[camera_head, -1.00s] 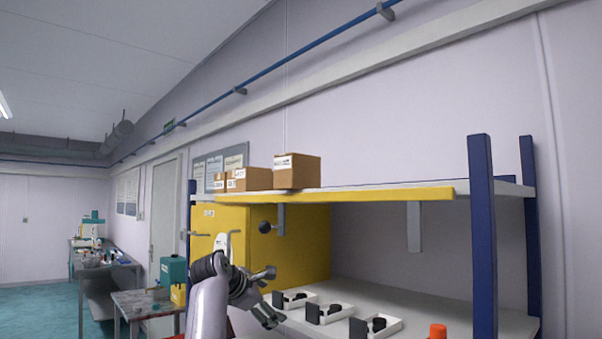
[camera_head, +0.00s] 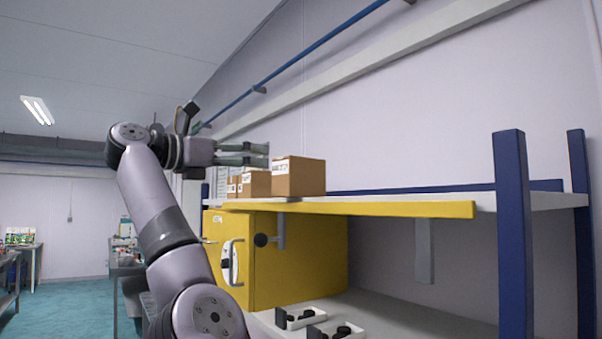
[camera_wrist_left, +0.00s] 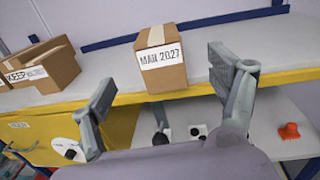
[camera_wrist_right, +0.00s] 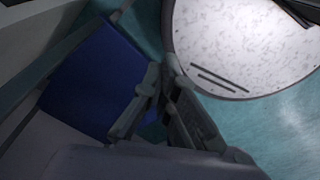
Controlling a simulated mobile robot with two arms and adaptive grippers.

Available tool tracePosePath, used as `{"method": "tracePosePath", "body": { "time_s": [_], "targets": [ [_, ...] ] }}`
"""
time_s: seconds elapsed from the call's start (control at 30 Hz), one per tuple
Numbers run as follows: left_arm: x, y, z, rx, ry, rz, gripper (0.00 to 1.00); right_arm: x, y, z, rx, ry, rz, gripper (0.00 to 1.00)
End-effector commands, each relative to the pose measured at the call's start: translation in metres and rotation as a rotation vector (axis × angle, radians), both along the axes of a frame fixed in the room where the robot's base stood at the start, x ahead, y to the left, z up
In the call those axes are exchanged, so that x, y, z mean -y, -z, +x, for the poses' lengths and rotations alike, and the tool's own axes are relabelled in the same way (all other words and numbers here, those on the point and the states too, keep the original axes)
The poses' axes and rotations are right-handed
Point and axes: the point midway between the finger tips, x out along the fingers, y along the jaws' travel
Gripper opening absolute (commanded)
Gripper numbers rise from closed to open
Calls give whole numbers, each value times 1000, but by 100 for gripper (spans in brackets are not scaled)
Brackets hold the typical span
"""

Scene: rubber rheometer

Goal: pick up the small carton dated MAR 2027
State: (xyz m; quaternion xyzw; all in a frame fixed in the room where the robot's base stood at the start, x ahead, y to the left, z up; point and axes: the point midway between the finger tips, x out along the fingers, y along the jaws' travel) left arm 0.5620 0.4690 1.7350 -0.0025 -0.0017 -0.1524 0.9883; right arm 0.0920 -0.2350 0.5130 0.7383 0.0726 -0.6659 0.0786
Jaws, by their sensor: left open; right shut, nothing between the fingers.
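The carton marked MAR 2027 (camera_wrist_left: 165,78) is a small brown box with a white label. It stands upright on the shelf near its front edge, between the spread fingers of my left gripper (camera_wrist_left: 158,72) in the left wrist view, with no contact visible. In the head view it appears to be the rightmost carton (camera_head: 300,178), its label too small to read. There my left gripper (camera_head: 262,155) is open at the height of the carton's top, just left of it. My right gripper (camera_wrist_right: 163,75) shows only in its own wrist view, shut and empty.
A carton marked KEEP (camera_wrist_left: 52,68) stands left of it with other brown cartons. The shelf (camera_head: 400,200) has a yellow front edge and blue posts (camera_head: 514,235); its right part is clear. A yellow cabinet (camera_head: 310,255) and white trays (camera_head: 297,316) are below.

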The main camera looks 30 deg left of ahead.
Motion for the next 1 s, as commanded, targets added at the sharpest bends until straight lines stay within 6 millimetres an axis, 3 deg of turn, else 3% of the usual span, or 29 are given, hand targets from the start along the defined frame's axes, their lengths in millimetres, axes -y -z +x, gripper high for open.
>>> {"method": "tracePosePath", "body": {
  "time_s": [0.03, 0.13, 0.3, 0.6, 1.0],
  "targets": [
    [6, -5, 13, -6, 4, 2, 82, 0, -12, -7, -10, 0, 0, 0],
    [12, -5, 34, -4, 3, 2, 82, 0, -24, -17, -25, -1, -2, 0],
    [22, -4, 66, -5, 3, 3, 82, 0, -41, -18, -26, -2, -2, 0],
    [28, -1, 87, -1, 2, 3, 82, -1, -54, 0, 0, -2, 1, 0],
    [38, 4, 130, -2, 3, 3, 82, 0, -92, -5, -7, -1, 0, 0]
  ]
}}
